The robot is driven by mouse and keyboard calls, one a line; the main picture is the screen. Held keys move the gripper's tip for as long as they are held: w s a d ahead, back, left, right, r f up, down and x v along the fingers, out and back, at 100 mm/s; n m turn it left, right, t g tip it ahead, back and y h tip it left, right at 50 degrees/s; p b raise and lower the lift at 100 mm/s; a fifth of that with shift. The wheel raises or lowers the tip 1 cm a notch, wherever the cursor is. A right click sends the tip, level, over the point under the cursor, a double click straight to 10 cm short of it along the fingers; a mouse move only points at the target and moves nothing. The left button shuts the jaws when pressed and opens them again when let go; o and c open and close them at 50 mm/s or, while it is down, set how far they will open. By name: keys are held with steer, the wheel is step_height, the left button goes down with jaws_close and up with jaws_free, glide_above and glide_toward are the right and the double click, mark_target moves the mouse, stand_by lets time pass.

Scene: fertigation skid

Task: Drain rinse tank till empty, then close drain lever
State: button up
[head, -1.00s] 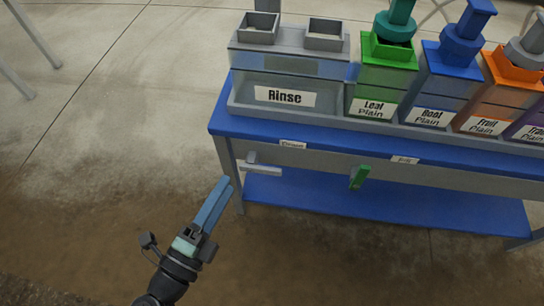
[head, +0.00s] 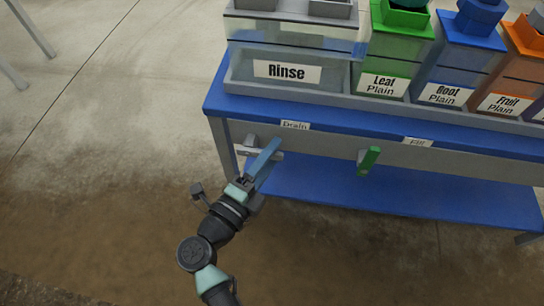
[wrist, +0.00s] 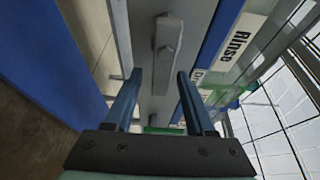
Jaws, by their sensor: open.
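The rinse tank (head: 290,40) is a clear box behind a white Rinse label (head: 286,71), at the top of the head view. Its liquid level is hard to make out. The grey drain lever (head: 250,141) is on the bench front below the Drain label (head: 295,125), partly hidden by my gripper. My gripper (head: 271,149) is open and empty, with its blue fingers in front of the lever. In the wrist view the lever (wrist: 165,45) lies ahead of the gap between the fingers (wrist: 158,76), apparently not between them.
A green lever (head: 369,160) is on the bench front to the right, near the Fill label (head: 417,141). Green, blue and orange tanks stand right of the rinse tank. A blue lower shelf (head: 400,195) lies below.

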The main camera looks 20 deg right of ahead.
steer(key=shift+w+d, duration=0.15)
steer(key=shift+d, duration=0.1)
jaws_close()
stand_by(1.4)
